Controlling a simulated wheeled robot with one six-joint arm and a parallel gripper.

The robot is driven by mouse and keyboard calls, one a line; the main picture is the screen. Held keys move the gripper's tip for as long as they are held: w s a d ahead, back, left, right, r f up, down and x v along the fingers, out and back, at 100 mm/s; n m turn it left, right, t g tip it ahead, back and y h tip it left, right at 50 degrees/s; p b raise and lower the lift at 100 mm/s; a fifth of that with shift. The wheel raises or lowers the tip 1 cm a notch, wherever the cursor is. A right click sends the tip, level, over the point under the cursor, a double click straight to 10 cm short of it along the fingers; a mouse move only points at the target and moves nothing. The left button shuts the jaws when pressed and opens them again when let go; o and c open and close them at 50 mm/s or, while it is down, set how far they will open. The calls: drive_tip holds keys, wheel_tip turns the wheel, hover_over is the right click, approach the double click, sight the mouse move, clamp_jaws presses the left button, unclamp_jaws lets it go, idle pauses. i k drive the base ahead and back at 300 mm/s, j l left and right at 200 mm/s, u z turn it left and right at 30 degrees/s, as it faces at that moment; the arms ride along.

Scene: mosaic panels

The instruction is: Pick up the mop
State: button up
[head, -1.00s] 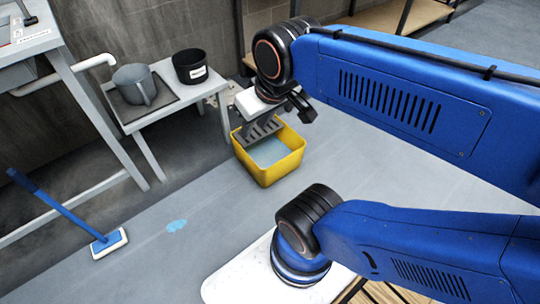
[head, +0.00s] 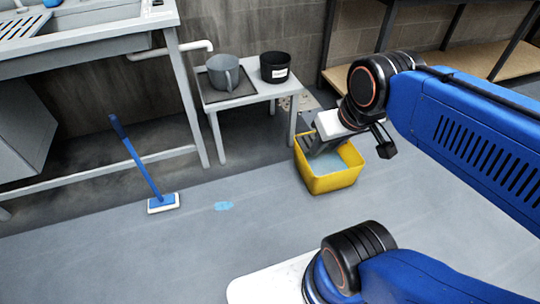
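The mop has a blue handle (head: 137,158) and a flat blue-and-white head (head: 163,203). It stands at the left, its head on the grey floor and its handle tilted up and left toward the sink table. My gripper (head: 385,144) is at the right, above and beside the yellow bucket, well apart from the mop. It is small and dark in this view, so I cannot tell whether its fingers are open or shut.
The yellow bucket (head: 328,181) holds bluish water and a grey wringer. A blue puddle (head: 223,206) lies between the mop and the bucket. A metal sink table (head: 90,58) and a low table (head: 240,97) with two pots stand behind.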

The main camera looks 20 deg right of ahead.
sight(160, 204)
drive_tip(key=i+j+u, duration=0.2)
drive_tip(key=j+u, duration=0.2)
drive_tip(key=i+j+u, duration=0.2)
drive_tip(key=u, duration=0.15)
drive_tip(key=i+j+u, duration=0.25)
drive_tip(key=u, duration=0.15)
drive_tip(key=j, duration=0.1)
